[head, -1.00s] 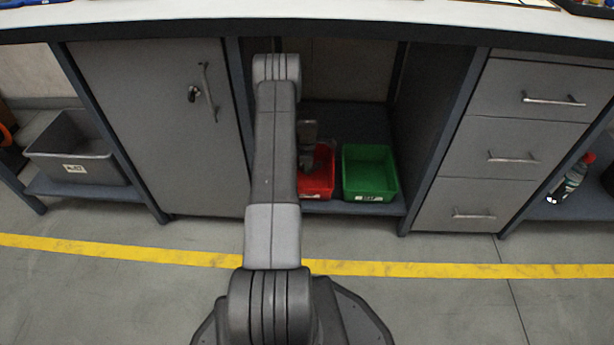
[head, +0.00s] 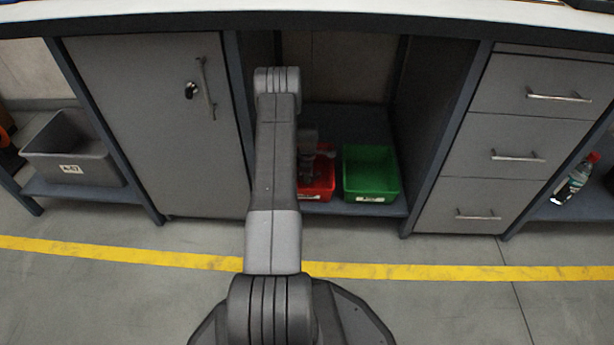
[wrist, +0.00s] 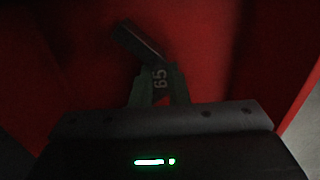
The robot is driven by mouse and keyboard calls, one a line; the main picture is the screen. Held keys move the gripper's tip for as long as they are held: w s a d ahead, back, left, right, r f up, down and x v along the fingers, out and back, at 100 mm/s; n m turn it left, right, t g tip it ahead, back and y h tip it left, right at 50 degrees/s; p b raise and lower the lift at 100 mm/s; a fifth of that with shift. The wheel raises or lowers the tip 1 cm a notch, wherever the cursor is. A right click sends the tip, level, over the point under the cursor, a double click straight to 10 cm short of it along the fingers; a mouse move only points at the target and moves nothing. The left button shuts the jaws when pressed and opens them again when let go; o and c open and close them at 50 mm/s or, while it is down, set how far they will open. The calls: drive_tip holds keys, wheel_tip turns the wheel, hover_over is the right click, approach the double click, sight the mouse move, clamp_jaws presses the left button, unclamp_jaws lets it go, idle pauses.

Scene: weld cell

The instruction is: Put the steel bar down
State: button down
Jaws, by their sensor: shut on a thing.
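The steel bar (wrist: 137,42) is a short, dark grey piece in the wrist view, lying slantwise at the tips of my gripper (wrist: 158,78). My gripper is shut on it, and the fingers hide part of it. Red walls of the red bin (wrist: 225,50) surround the bar and fingers. In the head view my gripper (head: 308,172) reaches down into the red bin (head: 318,192), and the bar cannot be made out there. The wrist picture is dark, so I cannot tell whether the bar touches the bin floor.
A green bin (head: 371,174) stands just right of the red one on the low shelf (head: 352,120). A cabinet door (head: 150,120) is to the left and drawers (head: 525,150) to the right. The bench top (head: 300,15) overhangs above. A grey bin (head: 75,150) sits far left.

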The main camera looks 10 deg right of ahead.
drive_tip(key=c, duration=1.4)
unclamp_jaws()
drive_tip(key=shift+r+p, duration=0.6)
drive_tip(key=shift+p, duration=0.1)
wheel_tip(320, 180, up, 12)
drive_tip(key=p, duration=0.4)
drive_tip(key=shift+p, duration=0.3)
drive_tip(key=shift+f, duration=0.1)
wheel_tip(320, 180, down, 12)
drive_tip(key=b, duration=0.5)
drive_tip(key=shift+f, duration=0.15)
drive_tip(key=shift+f, duration=0.1)
